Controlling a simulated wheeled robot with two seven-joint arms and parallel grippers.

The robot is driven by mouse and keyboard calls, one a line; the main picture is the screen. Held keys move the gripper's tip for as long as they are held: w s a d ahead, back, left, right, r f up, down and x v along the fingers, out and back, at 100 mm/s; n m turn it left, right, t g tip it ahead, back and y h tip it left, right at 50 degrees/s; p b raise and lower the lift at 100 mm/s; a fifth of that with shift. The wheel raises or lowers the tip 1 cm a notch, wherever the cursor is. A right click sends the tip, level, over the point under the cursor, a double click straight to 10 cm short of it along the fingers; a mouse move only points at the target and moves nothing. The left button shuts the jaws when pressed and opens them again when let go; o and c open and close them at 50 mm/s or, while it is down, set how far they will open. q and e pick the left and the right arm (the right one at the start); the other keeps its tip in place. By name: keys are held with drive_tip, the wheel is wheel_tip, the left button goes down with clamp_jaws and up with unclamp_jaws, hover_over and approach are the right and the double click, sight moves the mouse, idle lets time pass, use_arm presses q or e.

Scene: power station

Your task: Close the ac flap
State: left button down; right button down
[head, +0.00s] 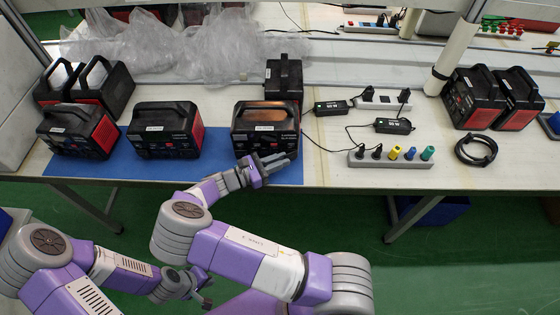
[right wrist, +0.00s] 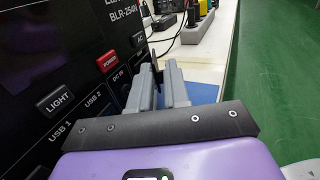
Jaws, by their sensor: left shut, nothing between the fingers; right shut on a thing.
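The power station (head: 265,128) stands on the blue mat near the table's front edge. In the right wrist view its black front panel (right wrist: 75,60) fills the left side, with LIGHT, POWER, USB and DC IN labels. The ac flap (right wrist: 155,62) shows as a thin dark piece sticking out from the panel near the AC label. My right gripper (right wrist: 162,85) is shut on the flap, its fingers on either side of it. In the head view this gripper (head: 276,164) is at the station's lower front right. My left gripper (head: 205,290) is shut and empty, low in front of the table.
Other power stations stand to the left (head: 165,130) and just behind (head: 284,78). A power strip (head: 390,160) with coloured plugs and black adapters (head: 393,126) with cables lie to the right. Clear plastic bags (head: 170,45) lie at the back. Green floor is open in front.

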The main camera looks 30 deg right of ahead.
drive_tip(key=shift+w+m+g, duration=0.25)
drive_tip(key=shift+m+g, duration=0.05)
drive_tip(key=shift+g, duration=0.2)
drive_tip(key=c, duration=1.4)
unclamp_jaws()
drive_tip(key=shift+c, duration=0.2)
drive_tip(key=shift+a, duration=0.15)
drive_tip(key=a, duration=0.2)
drive_tip(key=a+p, duration=0.1)
drive_tip(key=a, duration=0.2)
drive_tip(key=w+a, duration=0.1)
drive_tip(key=a, duration=0.1)
drive_tip(key=shift+a, duration=0.15)
